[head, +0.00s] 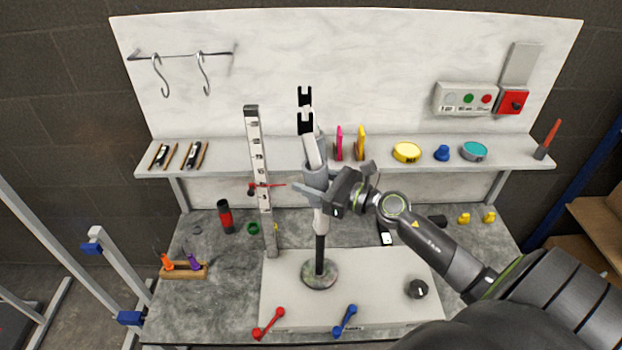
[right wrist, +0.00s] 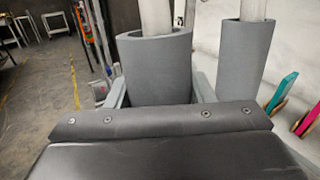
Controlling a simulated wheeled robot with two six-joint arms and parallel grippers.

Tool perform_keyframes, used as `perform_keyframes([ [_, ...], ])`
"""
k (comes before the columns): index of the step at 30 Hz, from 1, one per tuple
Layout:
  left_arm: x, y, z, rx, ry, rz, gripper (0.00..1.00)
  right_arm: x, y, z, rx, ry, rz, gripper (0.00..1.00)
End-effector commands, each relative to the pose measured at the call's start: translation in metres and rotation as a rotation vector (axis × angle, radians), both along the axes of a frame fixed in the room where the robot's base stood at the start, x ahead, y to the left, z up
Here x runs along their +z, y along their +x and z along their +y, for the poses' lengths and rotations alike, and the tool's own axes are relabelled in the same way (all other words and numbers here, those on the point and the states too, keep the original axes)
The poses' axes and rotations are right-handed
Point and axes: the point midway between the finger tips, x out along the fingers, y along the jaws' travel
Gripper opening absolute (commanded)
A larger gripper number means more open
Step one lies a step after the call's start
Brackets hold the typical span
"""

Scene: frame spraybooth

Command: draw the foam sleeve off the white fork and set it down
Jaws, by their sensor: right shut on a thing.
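The white fork (head: 312,152) stands upright with its black dropouts at the top, on a black post with a round base (head: 319,275). A grey foam sleeve (head: 316,174) is around a fork leg; in the right wrist view this sleeve (right wrist: 158,68) sits between my fingers, with the pale leg (right wrist: 155,16) inside its open top. A second grey sleeve (right wrist: 238,62) is around the other leg, to the right. My right gripper (head: 317,191) is shut on the nearer sleeve and partly hides it. My left gripper is out of view.
The back shelf (head: 380,151) holds pink and yellow sticks and lidded pots. Red (head: 268,323) and blue (head: 345,320) handles lie at the front of the pale plate (head: 375,280), which has bare room.

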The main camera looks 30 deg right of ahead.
Motion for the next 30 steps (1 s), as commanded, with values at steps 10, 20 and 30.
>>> perform_keyframes([
  [10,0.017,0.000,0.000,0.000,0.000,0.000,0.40,0.020,0.002,0.003,0.001,0.001,-0.008,0.23],
  [20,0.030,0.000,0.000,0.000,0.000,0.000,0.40,0.032,0.004,0.006,0.001,0.001,-0.008,0.23],
  [30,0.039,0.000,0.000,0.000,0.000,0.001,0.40,0.040,0.005,0.008,0.002,0.001,-0.008,0.23],
])
